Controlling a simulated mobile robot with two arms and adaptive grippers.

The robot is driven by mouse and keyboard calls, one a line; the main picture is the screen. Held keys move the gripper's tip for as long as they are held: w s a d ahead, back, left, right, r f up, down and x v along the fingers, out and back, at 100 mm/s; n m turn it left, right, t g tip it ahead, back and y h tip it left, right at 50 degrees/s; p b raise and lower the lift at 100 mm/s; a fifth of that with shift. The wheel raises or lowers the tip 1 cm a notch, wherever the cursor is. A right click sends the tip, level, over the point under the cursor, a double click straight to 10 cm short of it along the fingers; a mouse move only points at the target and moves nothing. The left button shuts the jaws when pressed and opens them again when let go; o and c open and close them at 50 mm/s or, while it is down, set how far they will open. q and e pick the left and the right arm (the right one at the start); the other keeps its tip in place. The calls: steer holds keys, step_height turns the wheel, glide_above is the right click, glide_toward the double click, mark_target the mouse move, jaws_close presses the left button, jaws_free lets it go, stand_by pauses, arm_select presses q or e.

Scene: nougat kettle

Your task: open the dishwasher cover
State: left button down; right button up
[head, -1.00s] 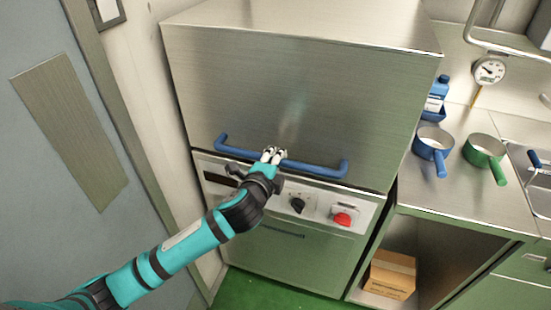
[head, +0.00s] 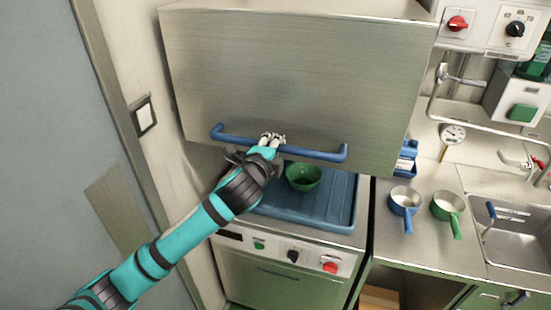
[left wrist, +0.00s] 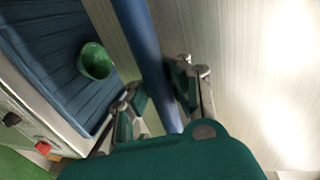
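The dishwasher cover (head: 290,75) is a large steel hood, raised above the machine's body (head: 285,285). A gap shows a blue rack (head: 340,200) with a green bowl (head: 303,176) on it. A blue bar handle (head: 318,153) runs along the cover's lower front edge. My left gripper (head: 272,140) is at the middle of this handle. In the left wrist view the fingers (left wrist: 160,88) lie on both sides of the blue bar, close against it. The bowl also shows there (left wrist: 95,61). My right gripper is not in view.
A counter to the right holds a blue pan (head: 404,199), a green pan (head: 447,205) and a sink (head: 510,230). A wall with a switch (head: 143,116) is close on the left. A control box (head: 485,27) hangs at upper right.

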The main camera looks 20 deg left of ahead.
mark_target(280, 124)
arm_select(q)
step_height(280, 124, up, 4)
steer(key=shift+r, duration=0.1)
steer(key=shift+s+d+r, duration=0.1)
steer(key=shift+r, duration=0.2)
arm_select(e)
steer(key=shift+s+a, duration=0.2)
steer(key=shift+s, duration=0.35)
arm_select(q)
steer(key=shift+f, duration=0.1)
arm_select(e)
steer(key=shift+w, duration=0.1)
arm_select(q)
steer(key=c, duration=1.8)
jaws_free()
steer(key=o, duration=0.6)
steer(key=shift+s+r, duration=0.3)
steer(key=shift+s, duration=0.2)
steer(key=shift+o, duration=0.2)
steer(key=shift+w+f, duration=0.1)
steer(key=shift+w, duration=0.15)
steer(key=v, duration=1.2)
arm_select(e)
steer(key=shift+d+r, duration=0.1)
arm_select(q)
steer(key=shift+s, duration=0.1)
